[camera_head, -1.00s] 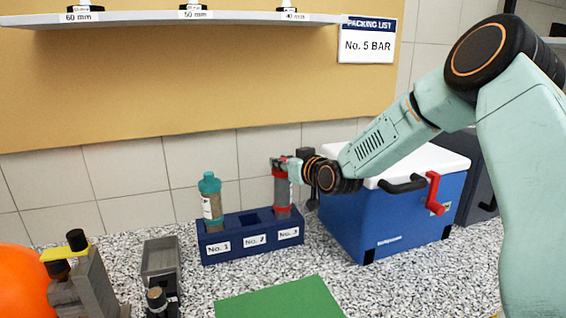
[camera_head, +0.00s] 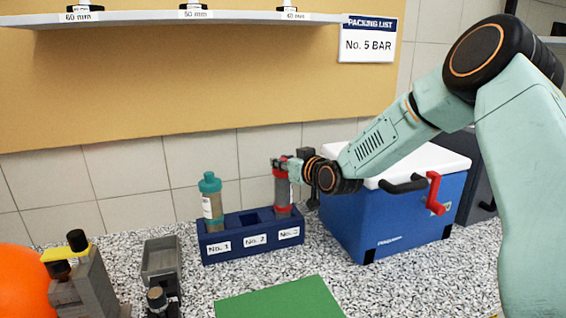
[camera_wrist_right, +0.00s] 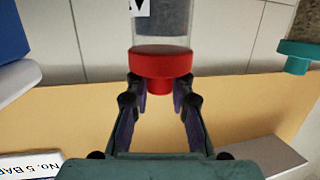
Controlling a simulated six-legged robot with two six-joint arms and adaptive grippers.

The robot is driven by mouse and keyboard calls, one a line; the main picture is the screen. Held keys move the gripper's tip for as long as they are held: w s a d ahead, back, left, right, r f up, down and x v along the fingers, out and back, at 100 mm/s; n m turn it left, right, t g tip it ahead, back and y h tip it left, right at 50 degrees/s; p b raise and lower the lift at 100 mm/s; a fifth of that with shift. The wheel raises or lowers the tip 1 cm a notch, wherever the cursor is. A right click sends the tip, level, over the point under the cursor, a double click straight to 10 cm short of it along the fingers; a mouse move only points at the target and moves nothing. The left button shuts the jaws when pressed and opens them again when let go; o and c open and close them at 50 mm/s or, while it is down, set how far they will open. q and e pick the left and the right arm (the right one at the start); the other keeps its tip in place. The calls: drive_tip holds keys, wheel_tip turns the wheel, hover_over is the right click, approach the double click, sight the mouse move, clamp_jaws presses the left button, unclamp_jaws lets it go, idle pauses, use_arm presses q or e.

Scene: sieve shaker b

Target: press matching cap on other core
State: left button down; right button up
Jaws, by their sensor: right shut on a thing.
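A clear core tube with grey filling (camera_head: 281,190) stands upright in slot No. 3 of the dark blue rack (camera_head: 228,246), with red at its top and base. My right gripper (camera_head: 283,163) is at its top, shut on the red cap (camera_wrist_right: 160,64). In the right wrist view the cap sits against the tube's end, between the fingers; I cannot tell how tightly it fits. Another core (camera_head: 213,207) with a teal cap (camera_head: 209,182) stands in slot No. 1. Its teal end also shows in the right wrist view (camera_wrist_right: 300,51). Slot No. 2 looks empty. My left gripper is not in view.
A blue cooler (camera_head: 395,213) with white lid and red handle stands right of the rack. A green mat (camera_head: 280,300) lies in front. A grey tray (camera_head: 160,258), a grey block device (camera_head: 80,285) and an orange ball (camera_head: 20,285) are left. A shelf (camera_head: 150,19) hangs above.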

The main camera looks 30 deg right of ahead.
drive_tip(key=shift+f+b, duration=0.55)
drive_tip(key=shift+f, duration=0.25)
drive_tip(key=o, duration=0.5)
drive_tip(key=shift+s+a, duration=0.1)
drive_tip(key=o, duration=0.4)
drive_tip(key=shift+f, duration=0.1)
drive_tip(key=shift+s, duration=0.1)
drive_tip(key=shift+s, duration=0.65)
drive_tip(key=shift+s+a+r, duration=0.1)
drive_tip(key=shift+s+r, duration=0.2)
drive_tip(key=shift+s, duration=0.65)
drive_tip(key=shift+s+d+r, duration=0.1)
drive_tip(key=shift+s+r, duration=0.25)
drive_tip(key=shift+s, duration=0.55)
drive_tip(key=shift+s+a+r, duration=0.1)
drive_tip(key=shift+s+r, duration=0.2)
drive_tip(key=shift+s, duration=0.65)
drive_tip(key=shift+s, duration=0.15)
